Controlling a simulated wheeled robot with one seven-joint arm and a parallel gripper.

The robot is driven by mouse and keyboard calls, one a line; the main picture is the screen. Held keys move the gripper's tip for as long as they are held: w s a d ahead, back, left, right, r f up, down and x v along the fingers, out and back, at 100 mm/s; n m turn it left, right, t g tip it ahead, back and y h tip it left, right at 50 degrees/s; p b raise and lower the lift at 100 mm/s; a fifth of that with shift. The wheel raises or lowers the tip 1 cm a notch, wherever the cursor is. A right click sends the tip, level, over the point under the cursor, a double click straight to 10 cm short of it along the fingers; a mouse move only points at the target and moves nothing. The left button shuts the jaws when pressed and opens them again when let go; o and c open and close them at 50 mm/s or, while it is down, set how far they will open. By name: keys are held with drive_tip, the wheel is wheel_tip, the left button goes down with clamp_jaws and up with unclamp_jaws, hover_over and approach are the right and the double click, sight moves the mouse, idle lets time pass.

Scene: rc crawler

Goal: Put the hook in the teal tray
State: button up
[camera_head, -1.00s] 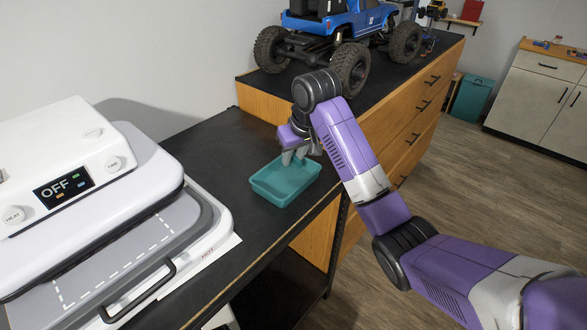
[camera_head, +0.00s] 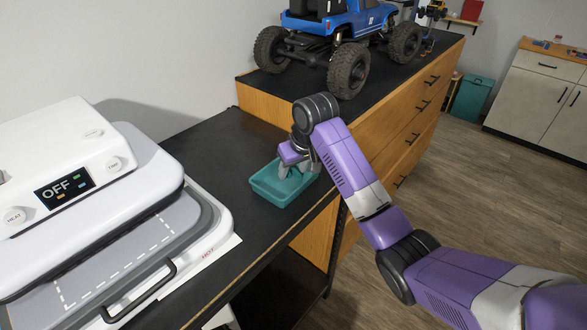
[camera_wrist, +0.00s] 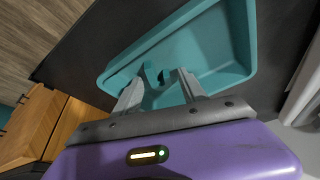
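The teal tray (camera_head: 285,200) sits on the black worktop in the head view, and its rim and floor also fill much of the wrist view (camera_wrist: 215,80). My gripper (camera_head: 291,173) points down into the tray, its fingers partly hidden by my wrist. In the wrist view my gripper (camera_wrist: 157,80) has its two grey fingers apart over the tray floor. A small dark curved piece (camera_wrist: 150,72), which may be the hook, shows between the fingertips. I cannot tell whether the fingers pinch it or it lies loose in the tray.
A white heat press (camera_head: 90,200) reading OFF stands at the left of the worktop (camera_head: 215,150). A blue crawler truck (camera_head: 335,35) stands on the higher wooden drawer cabinet (camera_head: 400,130) behind the tray. Clear worktop lies between press and tray.

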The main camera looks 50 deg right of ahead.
drive_tip(key=shift+r, duration=0.1)
drive_tip(key=p+v, duration=0.3)
drive_tip(key=v, duration=0.9)
idle(0.5)
